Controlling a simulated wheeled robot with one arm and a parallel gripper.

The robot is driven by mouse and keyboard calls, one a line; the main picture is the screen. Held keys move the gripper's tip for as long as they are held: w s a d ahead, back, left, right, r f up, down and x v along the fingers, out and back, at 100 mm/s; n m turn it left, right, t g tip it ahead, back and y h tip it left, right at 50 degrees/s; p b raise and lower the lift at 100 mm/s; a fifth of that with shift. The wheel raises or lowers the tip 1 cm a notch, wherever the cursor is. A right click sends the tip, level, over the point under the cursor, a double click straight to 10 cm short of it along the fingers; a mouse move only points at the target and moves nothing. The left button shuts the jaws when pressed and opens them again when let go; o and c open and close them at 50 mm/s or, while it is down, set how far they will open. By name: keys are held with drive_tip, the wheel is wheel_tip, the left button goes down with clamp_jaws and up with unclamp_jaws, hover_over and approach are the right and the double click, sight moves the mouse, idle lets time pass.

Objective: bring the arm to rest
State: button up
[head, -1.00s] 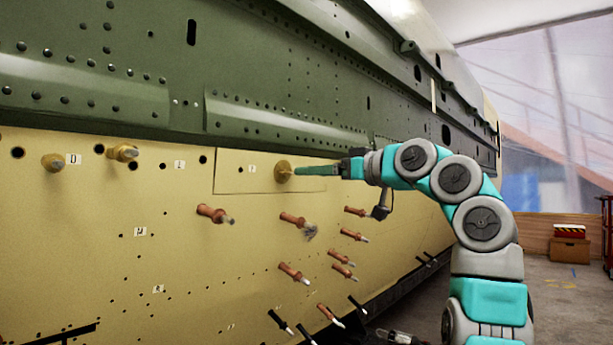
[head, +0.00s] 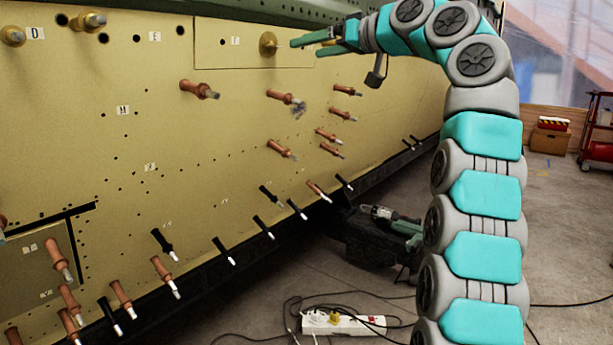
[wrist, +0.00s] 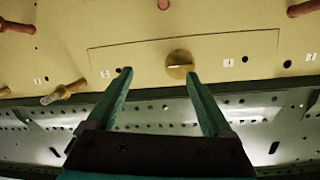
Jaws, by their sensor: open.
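My gripper (head: 296,48) is open and empty in front of the yellow fuselage skin (head: 100,180). Its two green fingers also show in the wrist view (wrist: 158,74), spread apart. A brass-coloured round fastener (head: 268,44) sits in the outlined rectangular panel (head: 215,55), just left of the fingertips in the head view. In the wrist view the fastener (wrist: 179,64) shows beyond the fingertips, nearer the right one, with nothing between the fingers. My arm reaches up on the right and bends left toward the skin.
Several copper-coloured fasteners (head: 199,89) and black ones (head: 165,244) stick out of the skin. A power strip (head: 343,323) with cables lies on the floor, near a dark case with a tool (head: 392,217). A red cart (head: 600,140) stands at the far right. Floor beside my arm is open.

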drive_tip(key=s+d+f+m+g+h+p, duration=0.1)
drive_tip(key=s+f+m+g+h+p, duration=0.25)
drive_tip(key=s+f, duration=0.65)
drive_tip(key=s+d+f+m+g+h+p, duration=0.1)
drive_tip(key=s+f+m+g+h+p, duration=0.25)
drive_tip(key=f, duration=0.95)
drive_tip(key=s+d+f+g+h+p, duration=0.1)
drive_tip(key=s+d+f+g+h, duration=0.1)
drive_tip(key=s+f, duration=0.5)
drive_tip(key=s+d+f+g+h+p, duration=0.1)
drive_tip(key=s+d+f, duration=0.4)
drive_tip(key=s, duration=1.2)
drive_tip(key=s+d+f+g+h, duration=0.2)
drive_tip(key=s+d+f, duration=0.2)
drive_tip(key=s+f, duration=0.5)
drive_tip(key=s, duration=0.3)
drive_tip(key=shift+g+h+p, duration=0.3)
drive_tip(key=shift+p, duration=0.1)
drive_tip(key=shift+s+d, duration=0.1)
